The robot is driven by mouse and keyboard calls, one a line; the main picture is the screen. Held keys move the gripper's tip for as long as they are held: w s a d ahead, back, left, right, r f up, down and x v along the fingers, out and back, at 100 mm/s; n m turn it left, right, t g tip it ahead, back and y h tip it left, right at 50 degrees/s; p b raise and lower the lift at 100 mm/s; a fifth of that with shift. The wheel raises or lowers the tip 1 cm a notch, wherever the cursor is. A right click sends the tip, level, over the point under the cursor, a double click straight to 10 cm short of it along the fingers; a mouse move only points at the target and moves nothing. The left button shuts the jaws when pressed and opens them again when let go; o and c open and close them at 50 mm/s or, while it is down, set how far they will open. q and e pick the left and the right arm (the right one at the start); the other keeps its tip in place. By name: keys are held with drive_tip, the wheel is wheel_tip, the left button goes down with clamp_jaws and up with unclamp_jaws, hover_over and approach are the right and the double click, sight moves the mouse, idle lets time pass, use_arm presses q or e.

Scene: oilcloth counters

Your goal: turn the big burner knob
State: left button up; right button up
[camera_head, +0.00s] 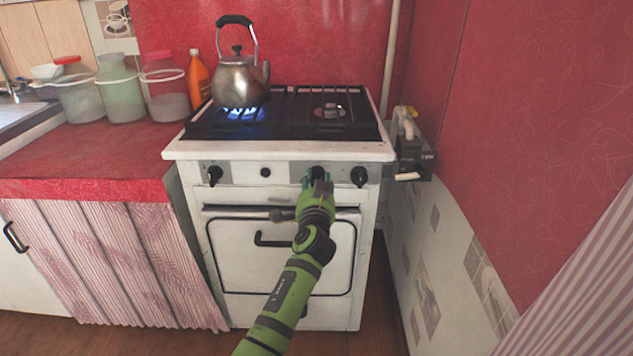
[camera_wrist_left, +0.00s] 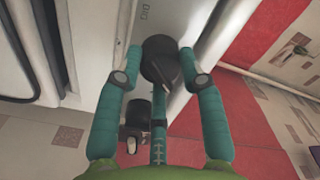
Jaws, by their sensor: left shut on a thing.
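The white gas stove (camera_head: 200,150) has a row of black knobs on its front panel. My left gripper (camera_head: 316,183) is at the panel, shut on the black knob (camera_head: 317,172) right of the middle. In the left wrist view the same knob (camera_wrist_left: 160,62) sits between the teal fingers. Another black knob (camera_head: 359,176) is just to the right, one (camera_head: 215,175) is at the far left, and a smaller one (camera_head: 265,172) is between. My right gripper is not in view.
A metal kettle (camera_head: 239,77) stands over a lit blue flame on the left burner. The right burner (camera_head: 331,111) shows no flame. The oven handle (camera_head: 271,240) juts out below the panel. Jars and an orange bottle (camera_head: 197,77) stand on the left counter. A wall is close on the right.

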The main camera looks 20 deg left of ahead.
use_arm(q)
drive_tip(key=shift+r, duration=0.3)
drive_tip(key=o, duration=1.2)
drive_tip(key=shift+w, duration=0.1)
drive_tip(key=shift+c, duration=0.2)
drive_tip(key=shift+f, duration=0.2)
drive_tip(key=v, duration=1.2)
